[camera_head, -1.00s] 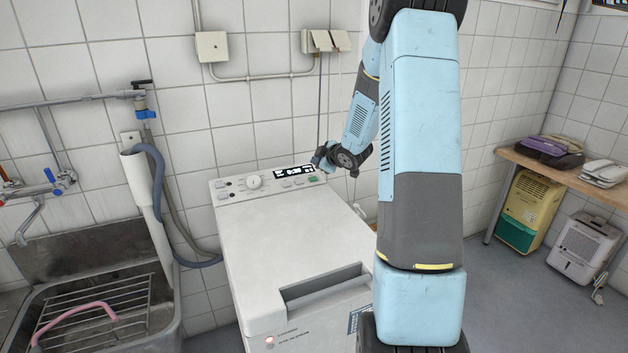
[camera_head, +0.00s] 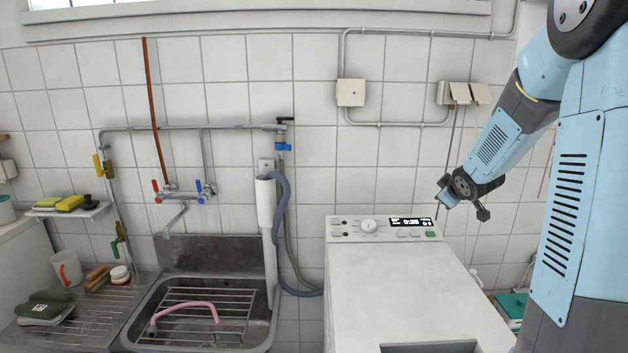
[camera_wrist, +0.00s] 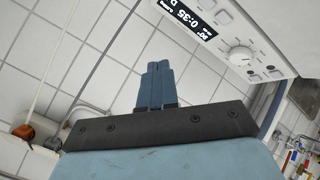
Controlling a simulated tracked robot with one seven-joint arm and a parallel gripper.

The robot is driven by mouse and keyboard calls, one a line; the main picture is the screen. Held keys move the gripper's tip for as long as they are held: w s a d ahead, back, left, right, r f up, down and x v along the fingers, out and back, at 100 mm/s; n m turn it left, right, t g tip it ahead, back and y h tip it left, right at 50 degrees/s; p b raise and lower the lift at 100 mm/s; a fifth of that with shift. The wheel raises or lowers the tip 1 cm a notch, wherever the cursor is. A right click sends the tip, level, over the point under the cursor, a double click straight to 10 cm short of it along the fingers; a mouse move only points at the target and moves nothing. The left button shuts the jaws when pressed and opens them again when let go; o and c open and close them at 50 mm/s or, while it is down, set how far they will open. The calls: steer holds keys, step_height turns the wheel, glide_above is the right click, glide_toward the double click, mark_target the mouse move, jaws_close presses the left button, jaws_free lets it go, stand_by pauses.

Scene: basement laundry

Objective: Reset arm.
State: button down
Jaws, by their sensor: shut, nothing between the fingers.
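My arm hangs in from the upper right of the head view, bent down toward the washing machine. My gripper (camera_head: 443,201) is above the right back corner of the machine, by its control panel, and apart from it. In the wrist view my gripper (camera_wrist: 158,68) shows its two blue fingers side by side, shut and empty. The white top-loading washing machine (camera_head: 415,275) has a dial and a lit display on its panel. The panel also shows in the wrist view (camera_wrist: 225,45), with the display reading 0:35.
A metal sink (camera_head: 265,325) with a wire rack and pink hose stands left of the machine. A grey drain hose (camera_head: 283,230) runs between them. A small shelf (camera_head: 68,209) with sponges hangs at far left. White tiled wall is behind, with outlet boxes (camera_head: 350,93).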

steer(key=s+a+r+m+g+h, duration=0.1)
steer(key=s+a+r+m, duration=0.2)
steer(key=s+r, duration=0.45)
steer(key=s+a+m+g, duration=0.1)
steer(key=s+a, duration=0.2)
steer(key=s, duration=0.7)
steer(key=s+a+r+m+g+y, duration=0.1)
steer(key=s+a, duration=0.3)
steer(key=s, duration=0.6)
steer(key=s+a+m+g+y, duration=0.1)
steer(key=s+a+m+g, duration=0.1)
steer(key=s, duration=0.8)
steer(key=shift+a+r+m, duration=0.35)
steer(key=shift+a+m, duration=0.35)
steer(key=shift+a, duration=0.4)
